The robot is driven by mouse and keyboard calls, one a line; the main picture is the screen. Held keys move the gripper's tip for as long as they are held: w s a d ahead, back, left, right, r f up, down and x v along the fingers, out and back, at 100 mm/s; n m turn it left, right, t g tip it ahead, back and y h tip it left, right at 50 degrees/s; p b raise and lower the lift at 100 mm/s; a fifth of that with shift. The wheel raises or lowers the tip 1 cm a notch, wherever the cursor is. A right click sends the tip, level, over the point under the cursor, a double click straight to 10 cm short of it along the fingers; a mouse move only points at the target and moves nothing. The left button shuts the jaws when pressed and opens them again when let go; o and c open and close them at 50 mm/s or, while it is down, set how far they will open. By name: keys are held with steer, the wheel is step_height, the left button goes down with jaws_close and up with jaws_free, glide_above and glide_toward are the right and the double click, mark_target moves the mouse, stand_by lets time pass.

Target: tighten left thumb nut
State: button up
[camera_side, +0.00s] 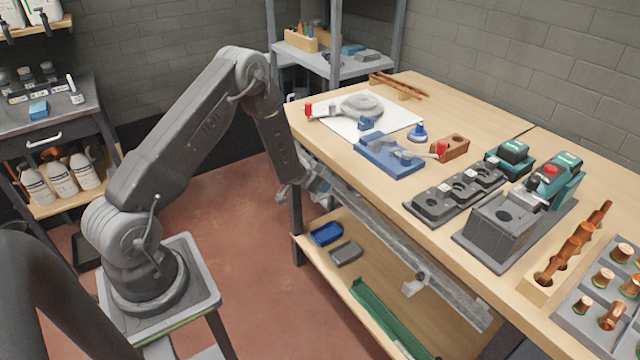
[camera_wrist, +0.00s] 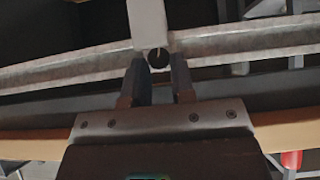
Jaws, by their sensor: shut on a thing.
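A long grey metal rail (camera_side: 385,238) runs along the front side of the workbench. In the wrist view the rail (camera_wrist: 230,42) crosses the picture, with a pale upright bracket (camera_wrist: 147,20) over it. The left thumb nut (camera_wrist: 158,58) is a small dark round knob with a light mark, just below the bracket. My gripper (camera_wrist: 157,72) has one finger on each side of the nut and is shut on it. In the side view my gripper (camera_side: 313,186) is at the rail's left end, and the nut there is hidden or too small to tell.
A small pale bracket (camera_side: 412,287) with a dark knob hangs farther right along the rail. The wooden workbench (camera_side: 310,128) above holds a blue vise-like fixture (camera_side: 388,155), grey blocks and copper fittings. A lower shelf (camera_side: 318,270) holds blue and grey trays.

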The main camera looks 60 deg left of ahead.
steer(key=o, duration=0.6)
steer(key=shift+w+d+f, duration=0.1)
steer(key=shift+d+f, duration=0.3)
steer(key=shift+o, duration=0.7)
steer(key=shift+s+r, duration=0.35)
steer(key=shift+r, duration=0.05)
steer(key=shift+v, duration=1.95)
steer(key=shift+a, duration=0.2)
steer(key=shift+w+a+f+n+t+h, duration=0.1)
steer(key=shift+w+f+n+t+h, duration=0.5)
steer(key=shift+w+f+n+h, duration=0.4)
steer(key=shift+w+a+f+n+t+h, duration=0.1)
steer(key=shift+w+f+n+t+h, duration=0.6)
steer(key=shift+f+h, duration=0.45)
